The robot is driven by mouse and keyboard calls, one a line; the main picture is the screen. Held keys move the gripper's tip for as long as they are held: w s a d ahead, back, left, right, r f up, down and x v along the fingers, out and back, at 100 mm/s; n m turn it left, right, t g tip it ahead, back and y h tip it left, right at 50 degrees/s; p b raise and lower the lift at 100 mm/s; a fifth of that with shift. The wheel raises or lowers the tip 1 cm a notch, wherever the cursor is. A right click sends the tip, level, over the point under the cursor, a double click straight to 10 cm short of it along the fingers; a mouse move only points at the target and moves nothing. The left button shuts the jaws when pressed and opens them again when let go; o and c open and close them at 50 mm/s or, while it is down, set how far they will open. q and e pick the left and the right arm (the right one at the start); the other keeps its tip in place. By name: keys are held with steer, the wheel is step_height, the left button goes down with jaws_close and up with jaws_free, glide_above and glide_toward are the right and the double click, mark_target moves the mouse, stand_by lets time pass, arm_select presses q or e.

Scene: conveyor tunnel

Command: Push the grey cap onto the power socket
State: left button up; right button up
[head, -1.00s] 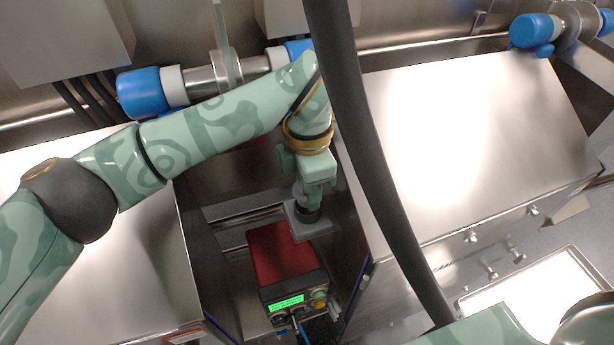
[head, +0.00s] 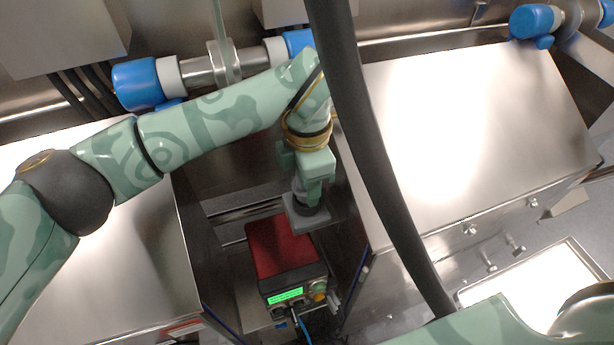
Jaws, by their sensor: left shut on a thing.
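My left gripper (head: 307,194) reaches down from the left arm into the gap between two steel covers. It is shut on the grey cap (head: 306,217), a flat square plate with a dark round part on top. The cap is above the back right corner of a red-topped box (head: 283,246). Whether it touches anything below cannot be told. The power socket cannot be made out; the gripper and cap hide the spot beneath them. My right gripper is out of view; only part of the right arm shows at the bottom right.
The box has a green lit display (head: 285,296), knobs and a blue cable at its front. Steel covers stand left (head: 140,240) and right (head: 470,140) of the gap. A thick black hose (head: 365,130) crosses close to the gripper's right. A bright tray (head: 525,285) lies lower right.

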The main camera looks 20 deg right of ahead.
arm_select(q)
steer(key=shift+f+b, duration=0.35)
steer(key=shift+f, duration=0.5)
steer(key=shift+s+a+f, duration=0.15)
steer(key=shift+s+f, duration=0.05)
steer(key=shift+f, duration=0.4)
stand_by(0.5)
steer(key=o, duration=1.5)
steer(key=shift+c, duration=0.2)
step_height(320, 180, up, 18)
steer(key=p, duration=0.1)
steer(key=shift+f, duration=0.25)
steer(key=shift+w, duration=0.1)
